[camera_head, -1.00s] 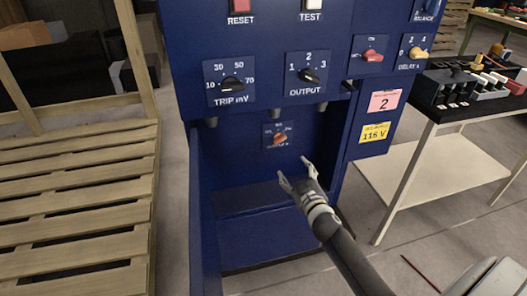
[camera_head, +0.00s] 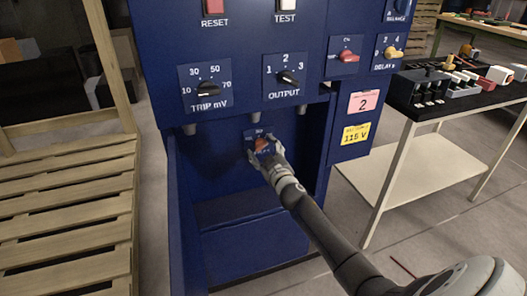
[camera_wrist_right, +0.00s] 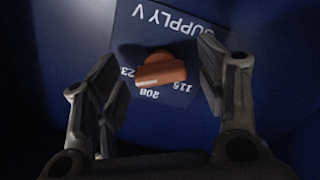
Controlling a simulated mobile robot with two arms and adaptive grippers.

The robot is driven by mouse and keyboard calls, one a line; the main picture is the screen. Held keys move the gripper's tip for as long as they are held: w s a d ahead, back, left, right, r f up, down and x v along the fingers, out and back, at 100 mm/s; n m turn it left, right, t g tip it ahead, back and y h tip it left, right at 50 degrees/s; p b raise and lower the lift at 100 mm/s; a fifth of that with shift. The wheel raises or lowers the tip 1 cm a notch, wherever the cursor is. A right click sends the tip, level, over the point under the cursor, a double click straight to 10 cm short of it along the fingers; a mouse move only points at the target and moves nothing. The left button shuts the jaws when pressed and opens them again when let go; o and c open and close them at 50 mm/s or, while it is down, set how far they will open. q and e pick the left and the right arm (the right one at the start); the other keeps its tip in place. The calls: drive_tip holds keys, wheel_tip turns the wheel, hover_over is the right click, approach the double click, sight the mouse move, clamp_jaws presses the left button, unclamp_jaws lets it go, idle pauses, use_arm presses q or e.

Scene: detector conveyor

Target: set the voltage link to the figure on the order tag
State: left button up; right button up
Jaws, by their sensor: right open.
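The voltage link is an orange knob on a small blue plate inside the cabinet's recess; the knob (camera_head: 262,144) is partly covered by my right gripper in the head view. In the right wrist view the knob (camera_wrist_right: 160,72) sits on a plate (camera_wrist_right: 180,42) lettered SUPPLY V, with 115, 208 and a partly hidden figure starting 23. I cannot tell which figure it points to. My right gripper (camera_head: 265,153) is open, its fingers on either side of the knob, apart from it. The yellow tag (camera_head: 356,133) reads 115 V. My left gripper is out of view.
The blue cabinet (camera_head: 240,215) has TRIP mV (camera_head: 207,89) and OUTPUT (camera_head: 287,77) dials above the recess. A pink tag (camera_head: 364,101) reads 2.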

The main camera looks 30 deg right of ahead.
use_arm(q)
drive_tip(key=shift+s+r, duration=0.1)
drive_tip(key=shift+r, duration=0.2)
use_arm(e)
drive_tip(key=shift+w+d, duration=0.1)
drive_tip(key=shift+w, duration=0.2)
drive_tip(key=c, duration=1)
